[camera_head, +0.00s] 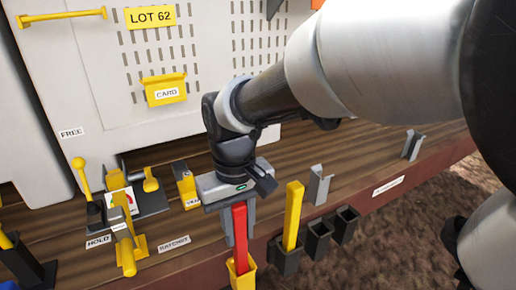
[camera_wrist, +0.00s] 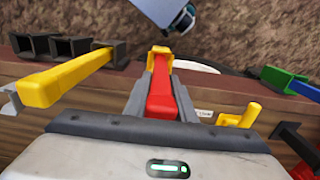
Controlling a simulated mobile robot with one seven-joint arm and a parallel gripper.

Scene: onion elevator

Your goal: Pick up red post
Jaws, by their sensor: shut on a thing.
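The red post (camera_head: 240,238) stands upright at the bench's front edge, its lower end at a yellow socket (camera_head: 243,281). My gripper (camera_head: 238,216) is above it, with its fingers closed around the upper part of the post. In the wrist view the red post (camera_wrist: 161,98) runs between my gripper's fingers (camera_wrist: 162,108) toward the yellow socket (camera_wrist: 160,60). The post's top is hidden by the gripper body. I cannot tell how deep its lower end sits in the socket.
A yellow post (camera_head: 293,215) stands close to the right in a dark socket (camera_head: 285,260), beside two empty dark sockets (camera_head: 318,240). Grey brackets (camera_head: 319,185) stand on the wooden bench. Left are a yellow lever (camera_head: 125,245) and a knob (camera_head: 150,182). A pegboard panel (camera_head: 200,60) rises behind.

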